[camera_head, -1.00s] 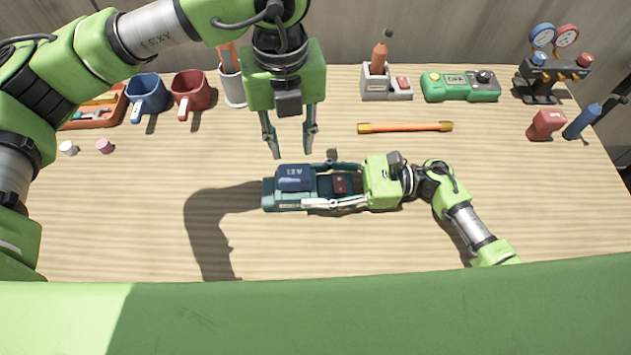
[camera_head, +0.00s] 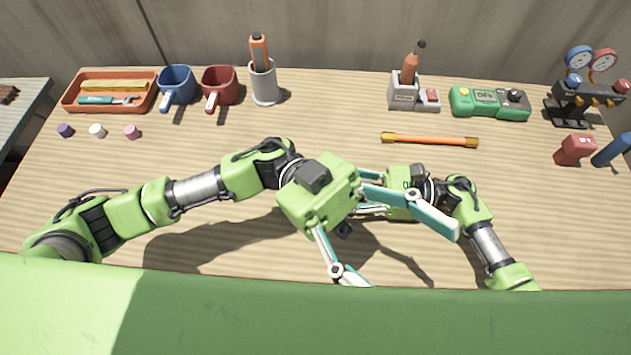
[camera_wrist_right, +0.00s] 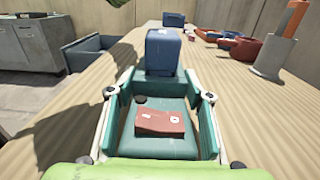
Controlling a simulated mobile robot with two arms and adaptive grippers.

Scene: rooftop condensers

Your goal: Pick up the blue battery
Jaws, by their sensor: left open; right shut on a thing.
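In the right wrist view, the blue battery (camera_wrist_right: 163,52) stands upright at the far end of a teal holder (camera_wrist_right: 155,147). A dark red block (camera_wrist_right: 161,122) lies in the holder's near part. My right gripper (camera_wrist_right: 156,95) is shut on the holder, one finger along each side; it shows partly in the head view (camera_head: 372,200). In the head view, my left gripper (camera_head: 405,257) is open, its fingers spread wide, above the right gripper's fingers. It hides the holder and the battery there, so I cannot tell its gap to the battery.
Along the back stand an orange tray (camera_head: 67,103), a blue cup (camera_head: 177,86), a red cup (camera_head: 219,88), a grey pen cup (camera_head: 264,88) and a green box (camera_head: 490,103). An orange rod (camera_head: 430,140) lies behind the right gripper. The left front table is clear.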

